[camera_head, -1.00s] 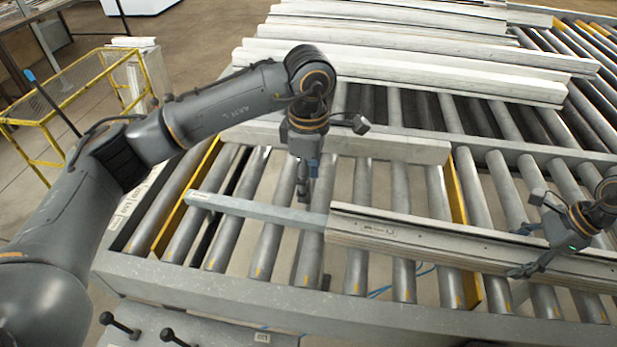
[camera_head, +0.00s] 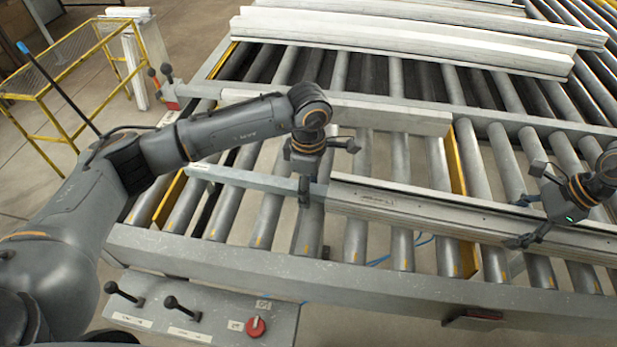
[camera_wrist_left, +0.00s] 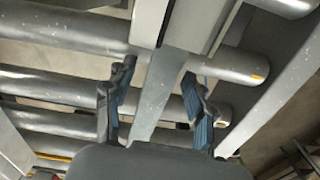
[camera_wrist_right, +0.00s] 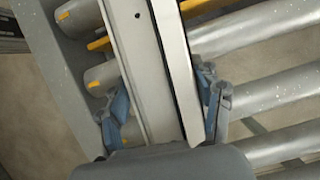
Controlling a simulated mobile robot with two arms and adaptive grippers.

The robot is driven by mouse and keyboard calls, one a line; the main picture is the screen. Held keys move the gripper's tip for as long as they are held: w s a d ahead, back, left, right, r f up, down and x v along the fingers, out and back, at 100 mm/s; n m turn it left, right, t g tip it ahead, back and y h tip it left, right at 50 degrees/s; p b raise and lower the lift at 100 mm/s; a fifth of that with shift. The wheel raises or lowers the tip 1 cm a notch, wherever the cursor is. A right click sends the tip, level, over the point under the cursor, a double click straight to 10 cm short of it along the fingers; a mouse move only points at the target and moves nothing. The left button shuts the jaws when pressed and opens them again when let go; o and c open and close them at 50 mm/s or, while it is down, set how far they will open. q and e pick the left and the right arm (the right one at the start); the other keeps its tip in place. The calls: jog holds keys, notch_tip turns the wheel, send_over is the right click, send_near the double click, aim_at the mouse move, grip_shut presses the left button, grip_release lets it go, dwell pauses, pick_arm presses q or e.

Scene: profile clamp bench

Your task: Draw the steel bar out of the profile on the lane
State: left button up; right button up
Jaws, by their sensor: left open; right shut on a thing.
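The steel bar (camera_head: 240,179) is a flat grey-blue strip that sticks out to the left from the end of the pale profile (camera_head: 400,207). The rest of it is hidden inside the profile. My left gripper (camera_head: 304,190) is over the bar close to the profile's end. In the left wrist view its open fingers (camera_wrist_left: 158,103) stand on either side of the bar (camera_wrist_left: 153,100), with gaps. The profile's end shows at the top there (camera_wrist_left: 197,22). My right gripper (camera_head: 518,222) is shut across the profile further right, which the right wrist view shows between its fingers (camera_wrist_right: 165,112).
Rollers (camera_head: 355,235) lie under the profile. A front rail (camera_head: 330,275) and a panel (camera_head: 215,310) with black levers and a red knob (camera_head: 255,326) are nearer. Another profile (camera_head: 390,115) lies behind, with white profiles (camera_head: 400,42) stacked further back.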

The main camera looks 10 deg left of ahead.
aim_at(255, 177)
pick_arm(q)
grip_shut()
dwell(0.3)
jog(key=shift+a, duration=0.1)
jog(key=shift+a, duration=6.2)
grip_release()
